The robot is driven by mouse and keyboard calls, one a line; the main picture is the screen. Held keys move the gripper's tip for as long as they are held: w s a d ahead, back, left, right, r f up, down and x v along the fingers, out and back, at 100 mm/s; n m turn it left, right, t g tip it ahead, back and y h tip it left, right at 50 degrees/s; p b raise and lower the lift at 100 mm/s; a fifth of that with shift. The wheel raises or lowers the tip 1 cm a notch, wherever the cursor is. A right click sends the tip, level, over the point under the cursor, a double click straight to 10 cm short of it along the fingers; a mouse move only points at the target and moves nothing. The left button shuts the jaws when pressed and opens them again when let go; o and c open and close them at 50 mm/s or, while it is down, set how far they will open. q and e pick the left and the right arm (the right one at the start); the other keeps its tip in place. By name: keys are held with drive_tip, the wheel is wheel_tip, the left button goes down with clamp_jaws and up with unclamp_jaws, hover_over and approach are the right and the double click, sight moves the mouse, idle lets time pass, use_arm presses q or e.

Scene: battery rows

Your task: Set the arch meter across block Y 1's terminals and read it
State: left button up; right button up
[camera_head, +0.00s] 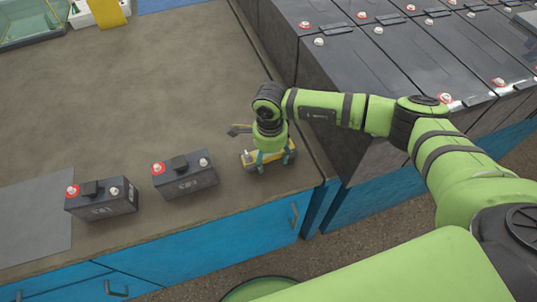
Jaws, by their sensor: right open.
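A yellow arch meter (247,159) lies near the bench's front right corner. My right gripper (273,157) points down over it, with its fingers open and spread along the meter. Whether they touch it I cannot tell, and the gripper hides much of its top. Two dark battery blocks stand upright on the bench to the left: the nearer one to the meter (187,181) and one farther left (104,205). Each has a red-ringed terminal and a pale terminal on top. Their labels are too small to read, so which block is Y 1 I cannot tell. My left gripper is not in view.
Large dark battery blocks (335,70) with red and pale terminals stand in rows to the right of the bench. A grey mat (35,220) lies at the bench's left. A glass-sided tray (35,28) and yellow item (108,13) are at the back. The bench middle is clear.

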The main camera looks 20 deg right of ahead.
drive_tip(key=c, duration=1.2)
